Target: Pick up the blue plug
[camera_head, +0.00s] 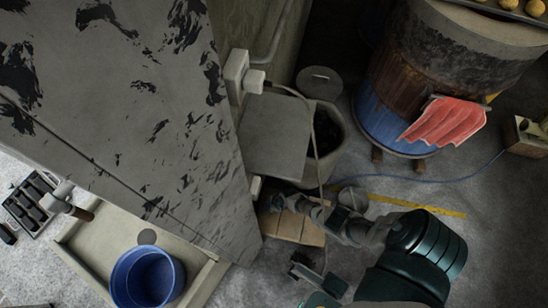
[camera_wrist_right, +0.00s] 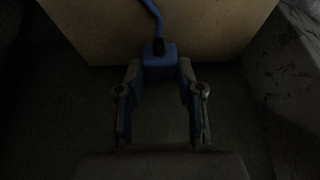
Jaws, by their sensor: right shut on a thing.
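The blue plug (camera_wrist_right: 159,62) shows in the right wrist view, with its blue cord running up from a dark collar. My right gripper (camera_wrist_right: 160,72) is shut on the plug, one finger on each side of it. In the head view my right gripper (camera_head: 280,204) is at the far side of a light brown box, and the plug cannot be made out there. My left gripper (camera_head: 302,269) seems to be the dark shape at the bottom centre; its finger state is unclear.
The light brown box (camera_head: 295,228) is close to my right gripper. A barrel oven (camera_head: 387,95) with a red cloth (camera_head: 446,121) stands at upper right. A blue cord (camera_head: 440,179) crosses the floor. A large worn panel (camera_head: 125,120) fills the left, above a blue bucket (camera_head: 146,279).

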